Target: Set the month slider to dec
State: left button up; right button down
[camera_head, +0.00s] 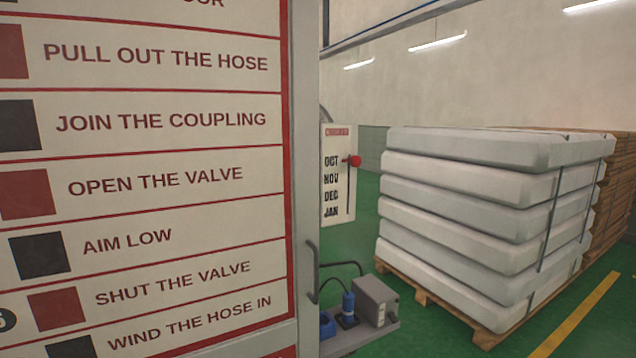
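The month slider panel (337,200) is a white upright board with a red header, partly behind the edge of the large sign. It lists OCT, NOV, DEC and JAN from top to bottom. A red knob (355,161) sits on a vertical slot at the panel's right side, level with OCT. The DEC label (331,196) is third down, below the knob. Neither of my grippers shows in the head view.
A large instruction sign (150,150) with a metal handle (313,272) fills the left. A grey box (376,300) and blue bottle (348,304) stand on a low shelf below the panel. Stacked white mattresses (470,215) on a pallet stand right. Green floor lies between.

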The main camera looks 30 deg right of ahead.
aim_at(355, 160)
jog(key=z, duration=1.3)
